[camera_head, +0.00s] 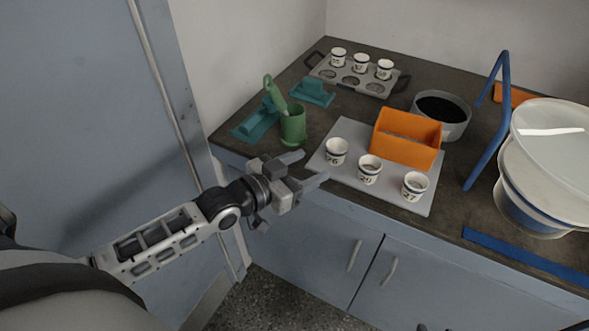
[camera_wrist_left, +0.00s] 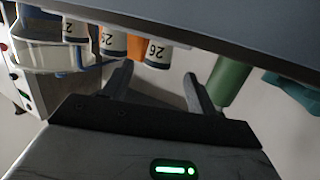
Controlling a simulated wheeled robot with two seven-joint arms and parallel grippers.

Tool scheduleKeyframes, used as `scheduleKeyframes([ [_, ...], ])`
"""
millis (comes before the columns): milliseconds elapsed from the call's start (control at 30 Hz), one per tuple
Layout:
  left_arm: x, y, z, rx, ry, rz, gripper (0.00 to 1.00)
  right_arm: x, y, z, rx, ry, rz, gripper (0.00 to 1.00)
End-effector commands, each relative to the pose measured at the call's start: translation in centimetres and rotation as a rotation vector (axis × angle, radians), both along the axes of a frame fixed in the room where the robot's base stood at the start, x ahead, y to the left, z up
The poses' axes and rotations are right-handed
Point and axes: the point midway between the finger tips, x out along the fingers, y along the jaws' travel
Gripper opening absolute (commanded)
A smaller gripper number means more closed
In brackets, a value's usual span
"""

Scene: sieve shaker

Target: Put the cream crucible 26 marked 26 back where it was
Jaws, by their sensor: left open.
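The cream crucible 26 (camera_head: 336,152) stands upright at the left end of a row of three on the pale grey mat (camera_head: 330,170). It also shows in the left wrist view (camera_wrist_left: 157,52) with its 26 mark. My left gripper (camera_head: 313,167) is open and empty, just left of crucible 26, with its fingers pointing towards it. In the left wrist view its two fingers (camera_wrist_left: 157,76) are apart, with crucible 26 beyond them. A grey rack (camera_head: 378,91) at the back holds three crucibles in its far row; the near row of holes looks empty.
Two more crucibles (camera_head: 369,170) (camera_head: 415,187) stand right of crucible 26. An orange box (camera_head: 405,150) is close behind them. A green cup (camera_head: 293,128) with a scoop stands left. A dark-filled bowl (camera_head: 440,123), blue frame (camera_head: 488,130) and white sieve shaker (camera_head: 540,200) are right.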

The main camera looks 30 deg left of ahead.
Motion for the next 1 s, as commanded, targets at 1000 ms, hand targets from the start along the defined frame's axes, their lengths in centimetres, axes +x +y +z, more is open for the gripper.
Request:
scheduleKeyframes([
  [1000,-16.5,-5.2,-10.5,0.091,0.462,0.156,0.58,0.1,0.0,0.0,-0.002,-0.002,0.002,0.36],
])
